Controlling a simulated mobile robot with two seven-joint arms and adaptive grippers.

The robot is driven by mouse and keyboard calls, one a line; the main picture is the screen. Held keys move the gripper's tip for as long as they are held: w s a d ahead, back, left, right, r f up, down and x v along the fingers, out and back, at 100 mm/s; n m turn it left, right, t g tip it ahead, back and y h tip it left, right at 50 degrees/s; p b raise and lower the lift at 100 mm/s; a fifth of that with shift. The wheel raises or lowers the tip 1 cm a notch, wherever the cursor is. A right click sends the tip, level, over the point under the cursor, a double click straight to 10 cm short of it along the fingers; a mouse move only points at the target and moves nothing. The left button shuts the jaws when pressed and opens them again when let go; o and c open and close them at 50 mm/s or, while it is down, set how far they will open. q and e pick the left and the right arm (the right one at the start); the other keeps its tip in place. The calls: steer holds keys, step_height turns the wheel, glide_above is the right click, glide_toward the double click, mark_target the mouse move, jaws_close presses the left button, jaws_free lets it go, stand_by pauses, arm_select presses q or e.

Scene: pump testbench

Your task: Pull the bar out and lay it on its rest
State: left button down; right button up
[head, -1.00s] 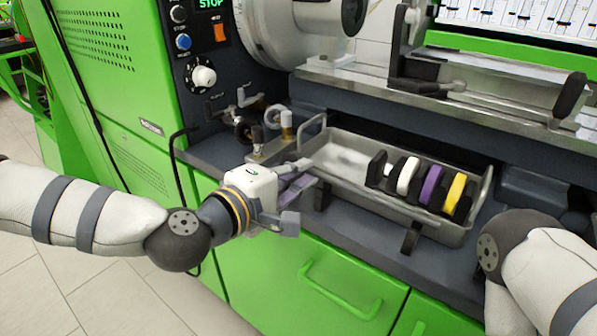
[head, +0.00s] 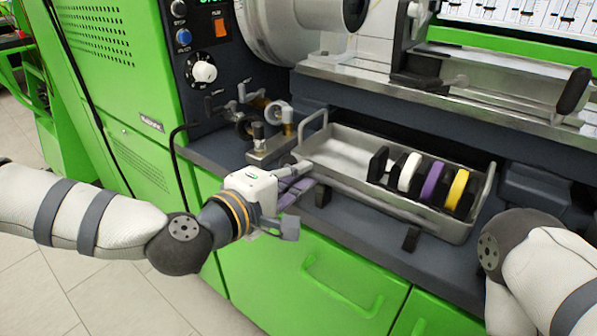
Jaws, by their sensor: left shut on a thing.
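My left gripper (head: 285,196) is in front of the tray's left end, above the bench's front edge. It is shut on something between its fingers. A thin purple-grey piece (head: 296,191) shows there, but I cannot tell whether it is the bar or part of the gripper. The bar cannot be made out clearly, and the gripper body hides part of this spot. Two dark brackets stand below the tray's front side, one near the gripper (head: 323,195) and one farther right (head: 411,238); I cannot tell whether they are the rest. My right arm enters at the lower right; its gripper is not visible.
A metal tray (head: 340,150) holds a row of black, white, purple and yellow discs (head: 432,182). A small valve fitting (head: 288,120) stands left of the tray. Green cabinet doors with a handle (head: 341,288) lie below. A metal rail (head: 440,95) runs behind.

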arm_select(q)
steer(key=shift+f, duration=0.2)
stand_by(0.4)
steer(key=shift+f, duration=0.3)
steer(key=c, duration=1.6)
jaws_free()
steer(key=shift+s+a, duration=0.1)
